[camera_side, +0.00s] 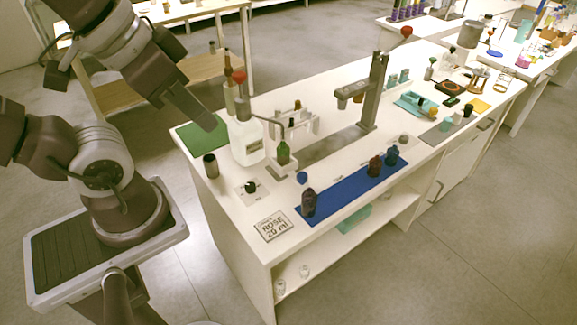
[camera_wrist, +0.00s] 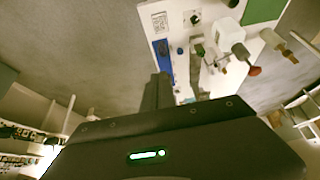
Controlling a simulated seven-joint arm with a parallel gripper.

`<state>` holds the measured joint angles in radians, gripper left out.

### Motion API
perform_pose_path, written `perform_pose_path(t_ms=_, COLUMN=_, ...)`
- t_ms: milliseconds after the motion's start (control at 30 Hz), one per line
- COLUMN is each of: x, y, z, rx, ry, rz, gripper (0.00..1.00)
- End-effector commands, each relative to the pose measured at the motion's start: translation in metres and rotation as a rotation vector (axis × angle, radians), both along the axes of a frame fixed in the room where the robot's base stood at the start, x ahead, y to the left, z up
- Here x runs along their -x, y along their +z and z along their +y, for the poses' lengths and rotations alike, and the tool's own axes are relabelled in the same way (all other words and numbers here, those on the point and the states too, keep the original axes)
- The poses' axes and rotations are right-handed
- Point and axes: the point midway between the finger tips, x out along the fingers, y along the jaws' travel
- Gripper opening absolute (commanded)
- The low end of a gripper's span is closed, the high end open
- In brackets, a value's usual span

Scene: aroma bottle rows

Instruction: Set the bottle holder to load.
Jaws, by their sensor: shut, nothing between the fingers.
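A small dark knob (camera_side: 251,187) sits on a pale plate with small markings near the table's left front. It also shows in the wrist view (camera_wrist: 194,19). I cannot read the markings or its setting. A green bottle (camera_side: 283,155) stands upright on a metal base (camera_side: 281,170) under the thin spout of the white jug's pump; which part is the bottle holder is unclear. My gripper (camera_side: 212,124) is shut and empty, above the table's left end near the green mat, apart from the knob. It also shows in the wrist view (camera_wrist: 159,82).
A white jug (camera_side: 246,141) with a red-topped pump stands close to my gripper. A dark cup (camera_side: 211,165) and a green mat (camera_side: 200,134) are left. A blue mat (camera_side: 350,190) bears several dark bottles. A metal press (camera_side: 373,90) stands behind. A ROSE 20 ml card (camera_side: 273,227) lies in front.

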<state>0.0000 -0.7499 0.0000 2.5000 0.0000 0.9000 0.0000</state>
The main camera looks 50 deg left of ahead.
Motion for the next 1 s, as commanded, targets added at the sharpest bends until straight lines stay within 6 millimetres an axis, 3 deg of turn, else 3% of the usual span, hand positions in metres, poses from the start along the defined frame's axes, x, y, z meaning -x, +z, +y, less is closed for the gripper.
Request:
perform_pose_path(t_ms=33, x=0.000, y=0.000, z=0.000, rx=-0.001, ry=0.000, rz=0.000, gripper=0.08)
perform_pose_path(t_ms=133, x=-0.017, y=-0.003, z=0.009, rx=-0.043, ry=0.011, rz=0.017, gripper=0.28)
perform_pose_path(t_ms=233, x=-0.064, y=-0.016, z=0.035, rx=-0.150, ry=0.010, rz=0.060, gripper=0.47)
perform_pose_path(t_ms=267, x=-0.081, y=-0.023, z=0.045, rx=-0.184, ry=0.000, rz=0.076, gripper=0.50)
perform_pose_path(t_ms=367, x=-0.137, y=-0.059, z=0.076, rx=-0.264, ry=-0.064, rz=0.122, gripper=0.50)
perform_pose_path(t_ms=533, x=-0.204, y=-0.157, z=0.109, rx=-0.240, ry=-0.231, rz=0.166, gripper=0.50)
perform_pose_path(t_ms=600, x=-0.218, y=-0.199, z=0.112, rx=-0.184, ry=-0.292, rz=0.160, gripper=0.50)
perform_pose_path(t_ms=700, x=-0.228, y=-0.245, z=0.108, rx=-0.100, ry=-0.352, rz=0.134, gripper=0.50)
perform_pose_path(t_ms=800, x=-0.232, y=-0.271, z=0.102, rx=-0.041, ry=-0.381, rz=0.108, gripper=0.50)
perform_pose_path(t_ms=1000, x=-0.239, y=-0.298, z=0.095, rx=-0.016, ry=-0.396, rz=0.097, gripper=0.50)
